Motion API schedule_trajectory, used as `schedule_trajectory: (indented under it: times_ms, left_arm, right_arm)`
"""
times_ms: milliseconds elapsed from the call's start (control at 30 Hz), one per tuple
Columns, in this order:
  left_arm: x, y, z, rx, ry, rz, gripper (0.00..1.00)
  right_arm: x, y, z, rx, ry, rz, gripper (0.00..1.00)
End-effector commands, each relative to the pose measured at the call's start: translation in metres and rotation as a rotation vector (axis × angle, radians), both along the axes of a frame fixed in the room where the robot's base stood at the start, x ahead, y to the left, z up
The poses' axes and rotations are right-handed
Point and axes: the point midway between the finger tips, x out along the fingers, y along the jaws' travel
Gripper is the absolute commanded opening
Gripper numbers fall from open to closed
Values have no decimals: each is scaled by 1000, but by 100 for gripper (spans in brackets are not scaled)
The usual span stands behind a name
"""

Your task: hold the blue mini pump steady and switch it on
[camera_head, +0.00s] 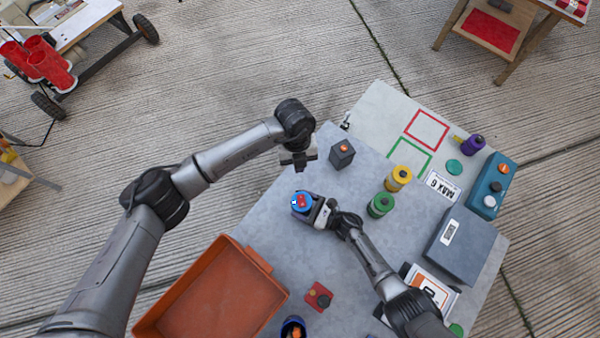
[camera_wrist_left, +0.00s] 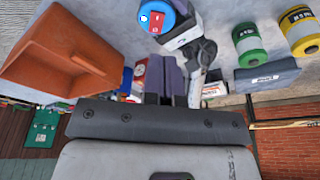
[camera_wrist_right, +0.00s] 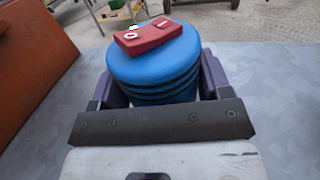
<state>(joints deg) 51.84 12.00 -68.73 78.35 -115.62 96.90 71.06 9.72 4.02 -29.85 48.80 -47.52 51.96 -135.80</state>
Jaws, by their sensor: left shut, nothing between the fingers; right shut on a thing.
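The blue mini pump (camera_head: 297,206) stands on the grey table, with a red rocker switch marked O and I on its top. In the right wrist view the pump (camera_wrist_right: 155,75) sits between the fingers of my right gripper (camera_wrist_right: 158,95), which is shut around its ribbed body. In the head view my right gripper (camera_head: 318,210) reaches it from the right. My left gripper (camera_head: 298,160) is shut and empty, above the table on the far side of the pump and apart from it. In the left wrist view the pump (camera_wrist_left: 150,18) shows at the top, beyond the left fingers (camera_wrist_left: 172,75).
An orange bin (camera_head: 268,258) stands at the front left. A dark grey box with an orange button (camera_head: 342,154) is behind. A grey case (camera_head: 461,246) lies at the right.

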Motion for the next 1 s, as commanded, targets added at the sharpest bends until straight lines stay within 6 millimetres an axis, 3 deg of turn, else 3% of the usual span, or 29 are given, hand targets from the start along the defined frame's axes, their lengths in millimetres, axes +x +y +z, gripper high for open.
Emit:
schedule_trajectory:
  times_ms: [33, 300, 767, 800, 1000]
  left_arm:
    - [4, 1, 6, 1, -3, 0, 0]
    - [12, 3, 23, 1, -1, 1, 0]
    - [13, 3, 24, 1, 0, 0, 0]
    - [13, 3, 24, 1, 0, 0, 0]
    - [13, 3, 24, 1, 0, 0, 0]
  right_arm:
    - [-4, -3, -8, -14, 13, -3, 33]
    - [-4, -3, -8, -14, 13, -3, 33]
    - [-4, -3, -7, -14, 13, -3, 33]
    - [-4, -3, -7, -14, 13, -3, 74]
    - [-3, -2, -6, -11, 10, -2, 93]
